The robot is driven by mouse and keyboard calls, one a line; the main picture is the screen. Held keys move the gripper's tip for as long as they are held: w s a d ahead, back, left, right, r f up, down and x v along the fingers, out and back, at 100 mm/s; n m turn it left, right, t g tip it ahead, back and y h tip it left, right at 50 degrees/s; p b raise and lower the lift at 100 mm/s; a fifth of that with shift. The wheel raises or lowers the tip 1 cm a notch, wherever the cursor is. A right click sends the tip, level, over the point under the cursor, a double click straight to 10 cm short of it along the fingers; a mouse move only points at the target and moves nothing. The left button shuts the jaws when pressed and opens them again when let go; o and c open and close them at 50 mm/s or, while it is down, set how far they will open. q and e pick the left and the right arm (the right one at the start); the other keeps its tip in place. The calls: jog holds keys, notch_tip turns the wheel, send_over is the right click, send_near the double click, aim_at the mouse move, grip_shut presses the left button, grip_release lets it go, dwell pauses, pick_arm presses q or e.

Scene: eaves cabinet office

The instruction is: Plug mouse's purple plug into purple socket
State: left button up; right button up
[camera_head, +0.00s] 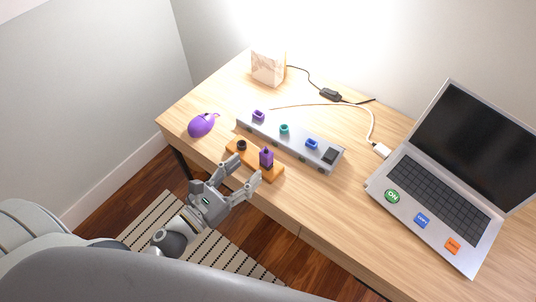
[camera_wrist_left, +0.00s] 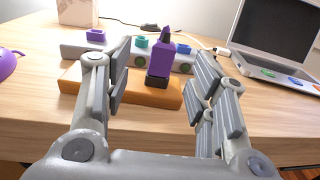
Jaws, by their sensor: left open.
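The purple plug (camera_head: 266,157) stands upright in an orange holder (camera_head: 274,175) near the desk's front edge. It also shows in the left wrist view (camera_wrist_left: 160,55). The purple socket (camera_head: 258,116) is at the left end of the grey power strip (camera_head: 296,147), behind the holder. The purple mouse (camera_head: 202,124) lies on the desk left of the strip. My left gripper (camera_head: 246,175) is open and empty at the desk edge, in front of the holder. In the left wrist view the purple plug shows between its fingers, farther ahead. My right gripper is not in view.
The strip also has a teal socket (camera_head: 284,129) and a blue socket (camera_head: 312,144). The holder has a dark empty-looking round seat (camera_head: 241,145). An open laptop (camera_head: 443,200) stands at right. A lamp (camera_head: 268,66) and cables lie at the back. A striped rug (camera_head: 165,220) is on the floor.

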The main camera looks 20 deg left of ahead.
aim_at(263, 156)
pick_arm(q)
jog(key=x, duration=0.3)
jog(key=shift+p, duration=0.3)
jog(key=shift+w+d+r+p, duration=0.1)
jog(key=shift+w+d+p, duration=0.15)
jog(key=shift+w+p, duration=0.1)
jog(key=p+x, duration=0.1)
jog(key=x, duration=0.2)
jog(key=shift+d, duration=0.2)
jog(key=shift+w+d, duration=0.25)
jog(key=shift+w, duration=0.25)
jog(key=shift+c, duration=0.4)
jog(key=c, duration=1)
